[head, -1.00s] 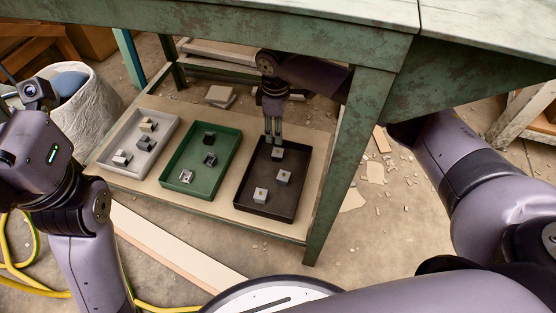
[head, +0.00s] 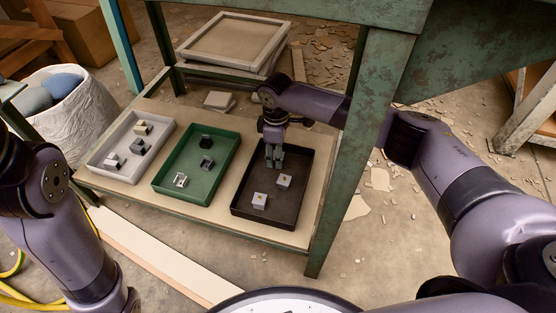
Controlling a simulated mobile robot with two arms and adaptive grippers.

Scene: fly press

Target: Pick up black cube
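My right gripper (head: 274,165) is low over the far left part of the black tray (head: 238,207), pointing down. Its fingers hide the spot where a small grey block stood; I cannot tell whether they are closed on it. Two grey blocks with small yellow marks lie in this tray, one to the right (head: 284,181) and one nearer me (head: 259,201). The darkest cube-like block (head: 206,141) is at the far end of the green tray (head: 222,172). Another dark block (head: 139,146) lies in the grey tray (head: 103,150). My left gripper is out of view.
The trays stand on a low shelf (head: 230,231) under a green bench, whose leg (head: 352,165) rises right of the black tray. The green tray also holds a dark grey block (head: 206,163) and a silver one (head: 181,180).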

